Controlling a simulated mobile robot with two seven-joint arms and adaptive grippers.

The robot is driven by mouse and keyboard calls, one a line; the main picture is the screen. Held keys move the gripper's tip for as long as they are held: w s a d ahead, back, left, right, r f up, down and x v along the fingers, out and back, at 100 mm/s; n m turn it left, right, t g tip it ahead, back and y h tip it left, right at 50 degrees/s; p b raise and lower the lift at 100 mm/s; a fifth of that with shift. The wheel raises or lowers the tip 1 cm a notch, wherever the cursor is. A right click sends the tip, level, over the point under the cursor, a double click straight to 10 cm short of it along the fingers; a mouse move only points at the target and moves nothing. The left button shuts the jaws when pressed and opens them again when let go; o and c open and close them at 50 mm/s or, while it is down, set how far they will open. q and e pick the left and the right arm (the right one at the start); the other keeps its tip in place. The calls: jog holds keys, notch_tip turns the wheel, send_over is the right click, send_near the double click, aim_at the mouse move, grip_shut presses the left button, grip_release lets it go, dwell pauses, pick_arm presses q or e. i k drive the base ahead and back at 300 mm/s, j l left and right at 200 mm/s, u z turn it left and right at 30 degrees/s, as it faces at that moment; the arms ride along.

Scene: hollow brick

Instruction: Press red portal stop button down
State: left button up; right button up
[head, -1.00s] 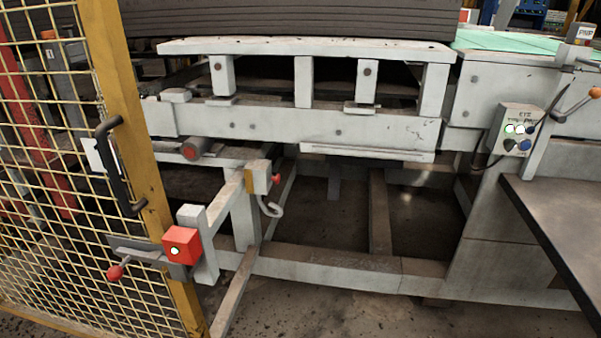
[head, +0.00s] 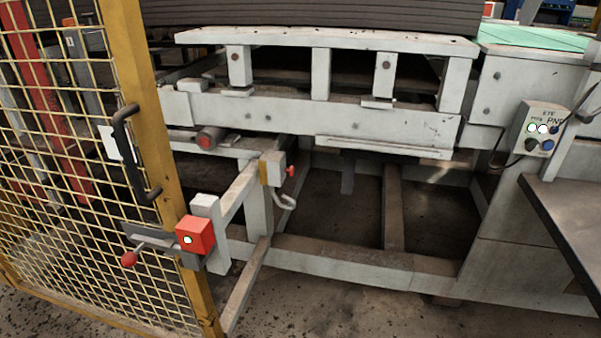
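A red box (head: 195,235) with a small round white spot on its front is fixed at the yellow gate post, in the lower left of the head view. A small red knob (head: 290,171) sticks out of a grey and yellow bracket on the machine frame. A red ball-ended handle (head: 130,259) is on the gate latch. A grey control box (head: 538,130) with white and blue buttons is at the right; no red button can be made out on it. I cannot tell which red part is the portal stop button. Neither of my grippers is in view.
A yellow mesh gate (head: 90,180) with a black handle (head: 130,155) fills the left. The pale machine frame (head: 330,125) spans the middle, with dark slabs (head: 320,13) above. A dark tabletop (head: 570,220) juts in at the right. Some bare floor shows at the bottom.

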aim_at(291, 170)
jog(key=i+z, duration=0.9)
